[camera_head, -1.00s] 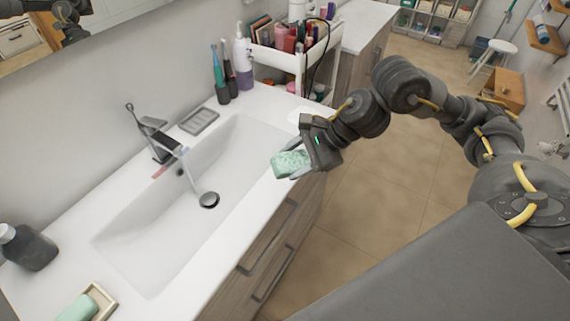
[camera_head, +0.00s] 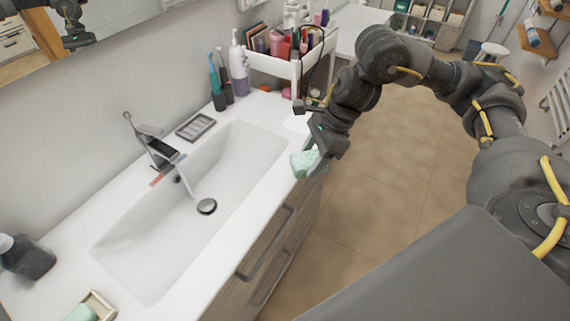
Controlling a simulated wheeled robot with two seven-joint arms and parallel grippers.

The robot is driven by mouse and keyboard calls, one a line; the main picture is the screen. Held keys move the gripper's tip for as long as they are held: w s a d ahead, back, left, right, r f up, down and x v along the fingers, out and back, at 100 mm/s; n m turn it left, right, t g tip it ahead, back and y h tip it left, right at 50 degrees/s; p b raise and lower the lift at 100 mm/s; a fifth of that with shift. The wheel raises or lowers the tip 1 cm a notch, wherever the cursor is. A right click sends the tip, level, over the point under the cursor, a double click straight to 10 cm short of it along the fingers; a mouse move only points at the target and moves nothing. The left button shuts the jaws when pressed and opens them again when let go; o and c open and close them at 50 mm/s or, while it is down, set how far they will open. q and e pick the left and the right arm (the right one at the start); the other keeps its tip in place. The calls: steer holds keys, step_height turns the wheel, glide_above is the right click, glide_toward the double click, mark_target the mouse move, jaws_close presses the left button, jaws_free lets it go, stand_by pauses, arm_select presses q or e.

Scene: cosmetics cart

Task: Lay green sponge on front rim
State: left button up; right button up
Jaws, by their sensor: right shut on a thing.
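The green sponge (camera_head: 304,163) is a pale mint block at the front right edge of the white sink. My right gripper (camera_head: 316,158) is shut on it, and the gripper body hides part of the sponge. The sponge is over or just beside the front rim (camera_head: 238,222); I cannot tell whether it touches the rim. The white basin (camera_head: 170,226) lies to its left, with a dark drain (camera_head: 207,206). My left gripper is not in view.
A faucet (camera_head: 156,148) and a soap dish (camera_head: 196,127) stand behind the basin. A dark bottle (camera_head: 28,258) and a tray with green soap (camera_head: 98,305) are at the left. A white cart (camera_head: 275,66) with cosmetics stands behind the sink's right end. The front rim is clear.

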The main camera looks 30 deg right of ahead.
steer(key=w+f, duration=0.2)
steer(key=w, duration=0.1)
steer(key=w+a+f+p, duration=0.1)
steer(key=w+f, duration=0.2)
steer(key=w+a+f, duration=0.1)
steer(key=w+f, duration=0.1)
steer(key=w, duration=0.1)
steer(key=shift+f, duration=0.25)
steer(key=shift+w+f+p, duration=0.2)
steer(key=shift+f+p, duration=0.3)
steer(key=shift+f, duration=0.05)
steer(key=shift+f+p, duration=0.4)
steer(key=shift+f, duration=0.85)
